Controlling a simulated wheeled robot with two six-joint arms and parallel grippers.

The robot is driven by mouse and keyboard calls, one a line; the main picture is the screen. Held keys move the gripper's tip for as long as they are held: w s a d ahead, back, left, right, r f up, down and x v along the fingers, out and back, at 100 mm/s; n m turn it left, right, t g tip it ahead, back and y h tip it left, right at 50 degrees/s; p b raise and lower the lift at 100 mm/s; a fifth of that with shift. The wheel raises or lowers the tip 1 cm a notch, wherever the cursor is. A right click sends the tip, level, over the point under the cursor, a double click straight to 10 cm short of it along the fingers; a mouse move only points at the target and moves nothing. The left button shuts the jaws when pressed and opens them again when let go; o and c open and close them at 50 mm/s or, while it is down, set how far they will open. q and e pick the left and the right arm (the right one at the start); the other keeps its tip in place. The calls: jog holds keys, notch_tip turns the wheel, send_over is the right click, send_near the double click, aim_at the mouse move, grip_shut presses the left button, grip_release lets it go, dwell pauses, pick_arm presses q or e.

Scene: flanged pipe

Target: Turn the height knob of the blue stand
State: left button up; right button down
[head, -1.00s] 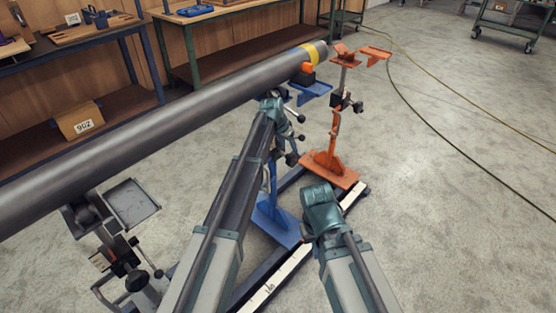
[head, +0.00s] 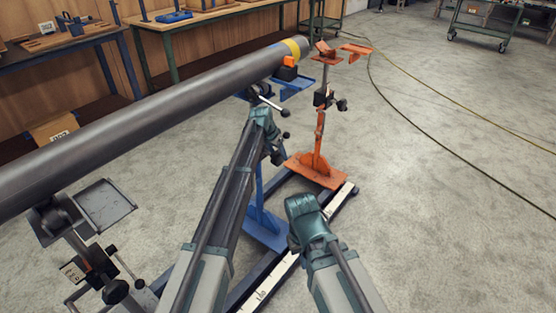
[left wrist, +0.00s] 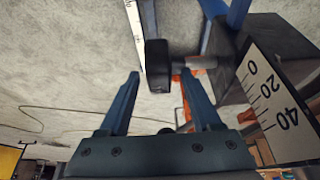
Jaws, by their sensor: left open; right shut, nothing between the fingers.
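The blue stand shows in the head view with its blue top bracket (head: 290,88) under the pipe (head: 170,112) and its blue base (head: 262,232) on the floor. My left gripper (head: 268,138) is at the stand's upper part, and its arm hides much of the post. In the left wrist view my left gripper (left wrist: 160,88) is open, its fingers pointing at a black knob (left wrist: 158,66) on a grey shaft. The knob lies in front of the gap between the fingers, apparently untouched. A scale plate (left wrist: 278,95) is beside it. My right gripper (head: 308,218) is lower, its fingertips hidden.
An orange stand (head: 318,168) stands behind the blue one on the same dark rail frame with white scale strips (head: 270,280). A grey stand with a tray (head: 104,205) supports the pipe at the left. Benches line the back wall. The floor at the right is open, crossed by cables.

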pick_arm(q)
jog(key=shift+w+d+f, duration=0.1)
jog(key=shift+w+f, duration=0.05)
jog(key=shift+f, duration=0.25)
grip_shut()
jog(key=shift+s+f+t+h+b, duration=0.2)
jog(key=shift+s+t+h+b, duration=0.3)
jog(key=shift+b, duration=0.5)
jog(key=t+b, duration=0.1)
jog(key=t+h+b, duration=0.1)
jog(key=b, duration=0.1)
jog(key=t+h+b, duration=0.1)
jog(key=b, duration=0.1)
jog(key=shift+s+a+f, duration=0.2)
jog(key=shift+a+f, duration=0.05)
jog(key=shift+a, duration=0.15)
jog(key=shift+r+t+h+b, duration=0.2)
jog(key=shift+t+h+b, duration=0.5)
jog(key=shift+b, duration=0.45)
